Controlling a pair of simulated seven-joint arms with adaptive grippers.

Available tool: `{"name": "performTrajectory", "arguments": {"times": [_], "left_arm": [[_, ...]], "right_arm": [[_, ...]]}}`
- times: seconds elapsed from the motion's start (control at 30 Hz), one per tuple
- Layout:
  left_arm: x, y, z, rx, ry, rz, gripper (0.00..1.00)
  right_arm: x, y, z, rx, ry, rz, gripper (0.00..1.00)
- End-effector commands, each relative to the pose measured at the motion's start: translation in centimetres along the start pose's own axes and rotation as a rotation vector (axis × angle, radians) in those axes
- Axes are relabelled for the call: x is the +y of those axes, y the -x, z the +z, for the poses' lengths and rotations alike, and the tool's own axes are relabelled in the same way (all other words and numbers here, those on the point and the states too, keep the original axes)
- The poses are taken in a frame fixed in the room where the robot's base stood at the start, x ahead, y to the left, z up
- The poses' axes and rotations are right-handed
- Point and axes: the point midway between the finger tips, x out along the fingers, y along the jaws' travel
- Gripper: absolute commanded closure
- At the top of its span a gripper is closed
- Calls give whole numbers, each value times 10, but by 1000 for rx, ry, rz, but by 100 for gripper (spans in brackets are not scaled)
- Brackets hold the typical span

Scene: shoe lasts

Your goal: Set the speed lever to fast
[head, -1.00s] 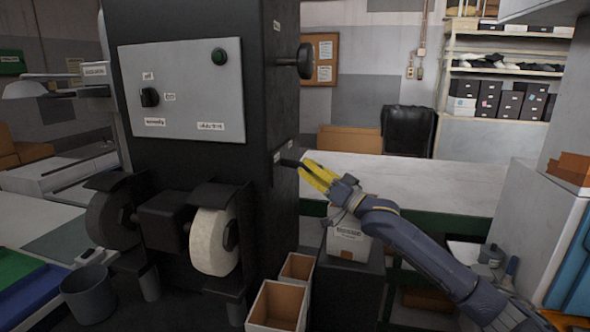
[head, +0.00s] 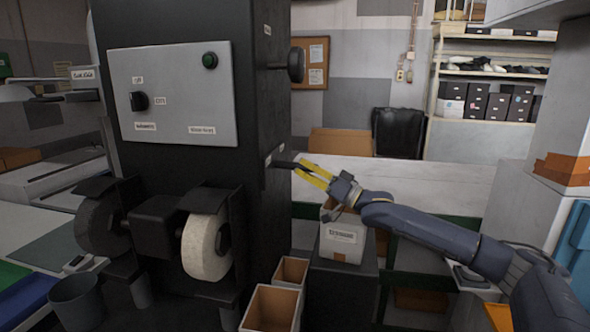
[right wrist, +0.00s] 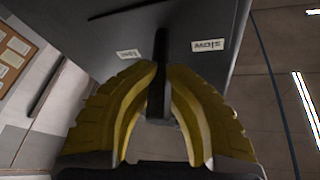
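The speed lever (head: 285,164) is a dark bar sticking out from the right side of the tall black machine (head: 262,110). In the right wrist view the lever (right wrist: 160,75) stands between two small white labels. The label on the right (right wrist: 208,45) seems to read SLOW upside down; the left label (right wrist: 128,54) is too blurred to read surely. My right gripper (head: 303,170) has yellow fingers around the outer end of the lever. In the right wrist view its fingertips (right wrist: 162,72) close in on both sides of the lever. My left gripper is not in view.
A black knob (head: 296,64) juts out above the lever. A grinding wheel (head: 206,246) sits on the machine's front. Below my right arm are a white labelled box (head: 343,243) and open cartons (head: 272,310). A pale bench (head: 420,185) runs behind.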

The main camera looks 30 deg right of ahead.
Motion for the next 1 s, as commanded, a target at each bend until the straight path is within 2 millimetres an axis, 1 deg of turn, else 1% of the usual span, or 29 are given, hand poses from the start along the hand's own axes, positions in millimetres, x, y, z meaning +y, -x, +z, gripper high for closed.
{"name": "performTrajectory", "arguments": {"times": [0.03,0.23,0.27,0.53,0.57,0.87,1.0], "left_arm": [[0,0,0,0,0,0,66],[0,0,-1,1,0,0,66],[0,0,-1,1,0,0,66],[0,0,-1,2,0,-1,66],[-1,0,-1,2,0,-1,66],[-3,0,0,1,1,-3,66],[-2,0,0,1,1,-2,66]], "right_arm": [[-4,-2,-10,16,3,-10,100],[-4,-2,-10,16,2,-11,100],[-4,-2,-10,16,2,-10,90],[-3,-1,-9,14,3,-8,58],[-3,-1,-8,13,3,-8,57],[-1,1,-4,7,1,-3,57],[0,9,-3,6,0,-2,57]]}}
